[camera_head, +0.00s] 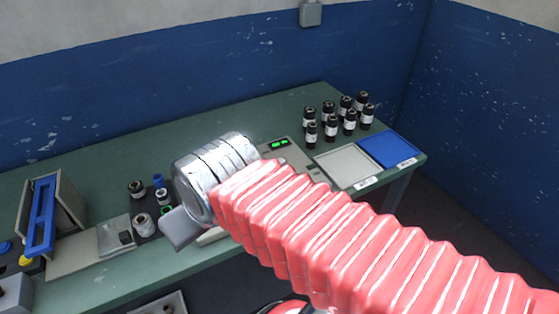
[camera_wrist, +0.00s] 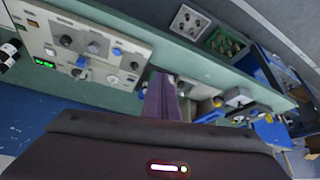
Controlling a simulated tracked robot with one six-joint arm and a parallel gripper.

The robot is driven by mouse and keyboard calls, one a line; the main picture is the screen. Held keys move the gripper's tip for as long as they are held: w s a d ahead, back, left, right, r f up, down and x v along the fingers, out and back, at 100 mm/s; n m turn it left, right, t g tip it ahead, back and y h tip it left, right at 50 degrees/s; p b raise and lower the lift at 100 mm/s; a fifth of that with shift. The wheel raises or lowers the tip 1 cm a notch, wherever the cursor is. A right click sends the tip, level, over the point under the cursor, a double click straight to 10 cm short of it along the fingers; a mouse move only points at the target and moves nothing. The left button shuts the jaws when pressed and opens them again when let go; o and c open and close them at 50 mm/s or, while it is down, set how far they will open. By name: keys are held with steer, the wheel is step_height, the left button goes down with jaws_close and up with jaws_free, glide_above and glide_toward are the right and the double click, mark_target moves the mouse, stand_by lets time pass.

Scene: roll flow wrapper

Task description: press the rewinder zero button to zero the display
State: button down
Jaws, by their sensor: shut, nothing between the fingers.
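In the head view, a grey unit with a lit green display (camera_head: 279,143) stands on the bench, partly hidden behind my arm. In the wrist view, a pale panel (camera_wrist: 100,62) at upper left carries a lit green display (camera_wrist: 44,63) and several round knobs or posts, some blue. I cannot tell which small part is the zero button. My gripper's dark fingers (camera_wrist: 163,98) show together in the wrist view, over the area right of the panel, apparently apart from it. In the head view, the fingers are mostly hidden behind the silver wrist.
The green bench (camera_head: 90,165) holds several dark bottles (camera_head: 331,127), a grey tray (camera_head: 347,168) and a blue tray (camera_head: 390,149) at right. At left are a blue-framed stand (camera_head: 41,215) and a dark plate with small cylinders (camera_head: 143,222). Blue walls stand behind and at right.

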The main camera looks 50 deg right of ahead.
steer(key=shift+w, duration=0.1)
steer(key=w+d+m+y, duration=0.2)
steer(key=w+d+m, duration=0.3)
steer(key=w+m, duration=0.35)
steer(key=m+t+h, duration=0.3)
steer(key=m+t, duration=0.1)
steer(key=m, duration=1.6)
glide_above(283, 162)
step_height(283, 162, down, 10)
steer(key=f, duration=0.1)
steer(key=shift+d+r, duration=0.1)
steer(key=shift+r, duration=0.15)
steer(key=shift+f, duration=4.4)
steer(key=shift+f, duration=0.15)
